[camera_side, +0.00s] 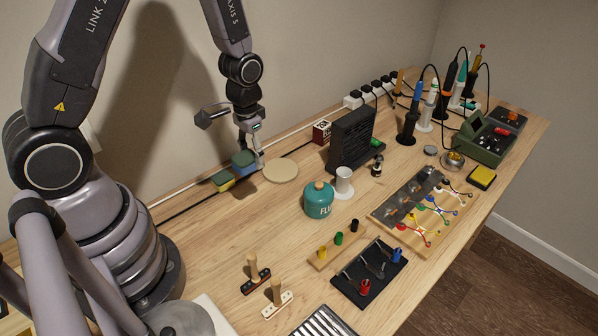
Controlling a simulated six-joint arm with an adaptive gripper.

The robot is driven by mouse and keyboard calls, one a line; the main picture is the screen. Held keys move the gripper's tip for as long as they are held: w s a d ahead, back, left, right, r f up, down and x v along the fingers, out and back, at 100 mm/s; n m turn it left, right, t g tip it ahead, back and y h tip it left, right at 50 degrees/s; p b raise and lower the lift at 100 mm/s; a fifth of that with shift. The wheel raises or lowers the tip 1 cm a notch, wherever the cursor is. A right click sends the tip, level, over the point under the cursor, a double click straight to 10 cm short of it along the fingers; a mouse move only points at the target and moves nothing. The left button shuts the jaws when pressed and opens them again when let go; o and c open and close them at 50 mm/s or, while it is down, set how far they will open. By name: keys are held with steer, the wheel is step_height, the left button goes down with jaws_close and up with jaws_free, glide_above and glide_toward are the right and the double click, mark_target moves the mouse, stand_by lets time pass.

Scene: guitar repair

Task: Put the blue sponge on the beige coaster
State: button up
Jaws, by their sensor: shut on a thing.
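The blue sponge (243,162) is in my gripper (253,160), toward the back of the bench. It appears to be a blue block with a darker lower layer. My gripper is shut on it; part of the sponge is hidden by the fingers. The beige coaster (281,170) is a round flat disc lying on the bench just right of the sponge. Its top is bare. The sponge is apart from the coaster, to its left; I cannot tell how far above the bench it is.
A green and yellow sponge (222,181) lies to the left. A teal flux pot (318,200), a white cup (344,182) and a black upright unit (351,138) stand right of the coaster. A small dark red box (321,132) is behind. Bare wood lies in front of the coaster.

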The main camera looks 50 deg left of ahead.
steer(key=a+r, duration=0.1)
steer(key=a, duration=0.2)
glide_above(285, 166)
steer(key=s, duration=0.1)
step_height(285, 166, down, 9)
steer(key=shift+d+r, duration=0.1)
steer(key=shift+r, duration=0.1)
steer(key=shift+w+f, duration=0.35)
steer(key=shift+f, duration=0.05)
steer(key=shift+w+f, duration=0.15)
steer(key=shift+f, duration=1.55)
steer(key=shift+f, duration=0.1)
steer(key=o, duration=0.6)
steer(key=shift+o, duration=0.2)
